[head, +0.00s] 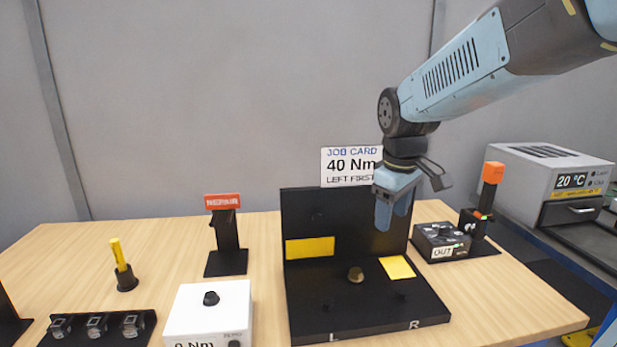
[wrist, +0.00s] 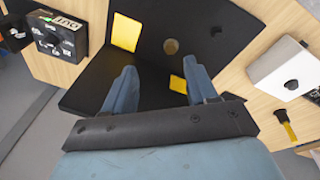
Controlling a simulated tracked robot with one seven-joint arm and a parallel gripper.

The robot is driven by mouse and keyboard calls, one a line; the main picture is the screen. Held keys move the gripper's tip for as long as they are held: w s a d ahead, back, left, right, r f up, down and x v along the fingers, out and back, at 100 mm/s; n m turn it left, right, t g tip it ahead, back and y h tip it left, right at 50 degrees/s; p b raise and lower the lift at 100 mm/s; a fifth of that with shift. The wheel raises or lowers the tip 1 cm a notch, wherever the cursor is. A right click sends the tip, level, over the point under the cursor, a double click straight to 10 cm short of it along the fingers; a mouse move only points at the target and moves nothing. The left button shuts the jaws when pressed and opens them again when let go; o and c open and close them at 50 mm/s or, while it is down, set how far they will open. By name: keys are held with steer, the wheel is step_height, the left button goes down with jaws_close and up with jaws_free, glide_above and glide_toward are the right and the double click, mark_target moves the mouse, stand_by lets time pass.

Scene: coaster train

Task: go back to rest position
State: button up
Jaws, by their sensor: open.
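My gripper (head: 393,214) is open and empty. It hangs pointing down in front of the right part of the black fixture's upright back panel (head: 305,220). In the wrist view my gripper (wrist: 160,90) shows its two blue fingers spread apart, with nothing between them but the black fixture (wrist: 150,72) beyond. The fixture has a base marked L and R, a brass-coloured knob (head: 356,274) and two yellow patches. My arm reaches in from the upper right of the head view.
A job card (head: 351,166) reads 40 Nm, left first. A white box with a knob (head: 210,315), a red-topped stand (head: 227,240), a yellow-handled tool (head: 122,262) and a black tray (head: 75,337) are left. An OUT box (head: 441,240), an orange-topped post (head: 490,190) and a 20 °C oven (head: 545,175) are right.

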steer(key=s+d+r+m+t, duration=0.1)
steer(key=s+d+m, duration=0.2)
steer(key=s, duration=0.3)
steer(key=s+d+r+m+t, duration=0.2)
steer(key=s+d+m, duration=0.1)
steer(key=s+m, duration=0.2)
steer(key=shift+s, duration=1.25)
steer(key=shift+d, duration=0.1)
